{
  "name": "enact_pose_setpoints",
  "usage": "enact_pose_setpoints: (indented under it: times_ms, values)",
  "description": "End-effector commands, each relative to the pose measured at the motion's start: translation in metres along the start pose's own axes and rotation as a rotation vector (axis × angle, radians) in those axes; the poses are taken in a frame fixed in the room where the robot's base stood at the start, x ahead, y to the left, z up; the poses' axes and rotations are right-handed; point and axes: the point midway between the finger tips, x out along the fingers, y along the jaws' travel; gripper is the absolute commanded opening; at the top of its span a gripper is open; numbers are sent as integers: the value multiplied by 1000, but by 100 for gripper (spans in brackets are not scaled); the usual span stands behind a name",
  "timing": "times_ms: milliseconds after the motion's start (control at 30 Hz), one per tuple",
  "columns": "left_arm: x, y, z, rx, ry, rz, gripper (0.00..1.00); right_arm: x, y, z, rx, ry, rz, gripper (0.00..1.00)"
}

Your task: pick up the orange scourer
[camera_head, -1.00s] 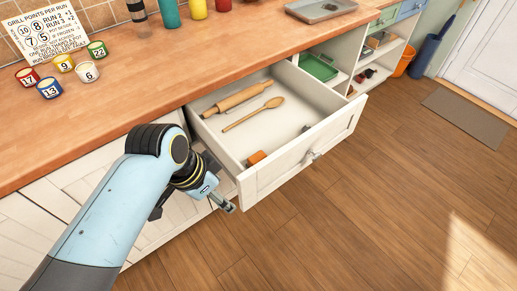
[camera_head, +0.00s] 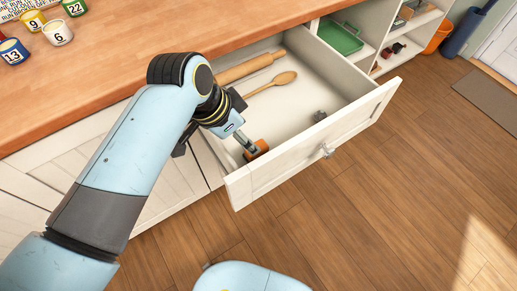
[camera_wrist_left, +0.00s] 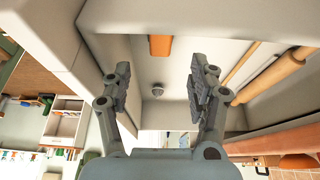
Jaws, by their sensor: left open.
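The orange scourer (camera_head: 261,149) lies in the open drawer (camera_head: 300,165), close to the drawer's front left corner. My left gripper (camera_head: 248,146) reaches down into the drawer over the scourer and hides part of it. In the left wrist view the scourer (camera_wrist_left: 160,46) shows beyond the fingertips, roughly centred between the two spread fingers. The left gripper (camera_wrist_left: 161,78) is open and holds nothing. My right gripper is not in view.
A rolling pin (camera_head: 250,67) and a wooden spoon (camera_head: 272,82) lie further back in the drawer. A small grey object (camera_head: 320,116) lies near its front wall. The counter (camera_head: 120,62) is behind, and open floor (camera_head: 400,200) is in front.

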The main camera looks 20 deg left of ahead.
Motion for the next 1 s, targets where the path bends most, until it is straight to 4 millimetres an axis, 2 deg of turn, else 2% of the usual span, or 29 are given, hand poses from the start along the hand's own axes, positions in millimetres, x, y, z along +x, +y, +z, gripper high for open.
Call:
enact_pose_setpoints:
  times_ms: [167, 367, 633, 733, 933, 1000]
  values:
    - [31, 0, 0, 1, -2, 2, 60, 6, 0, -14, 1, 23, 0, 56]
    - [48, 0, 0, 1, -1, 1, 60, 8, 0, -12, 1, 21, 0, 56]
    - [89, -1, 2, 0, -2, 2, 60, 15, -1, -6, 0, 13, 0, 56]
    - [95, -2, 1, 0, -1, 0, 60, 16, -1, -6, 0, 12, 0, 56]
    - [95, -2, 1, 0, 0, 0, 60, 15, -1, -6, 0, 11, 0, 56]
    - [95, -1, 1, 0, -1, 0, 53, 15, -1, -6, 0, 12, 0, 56]
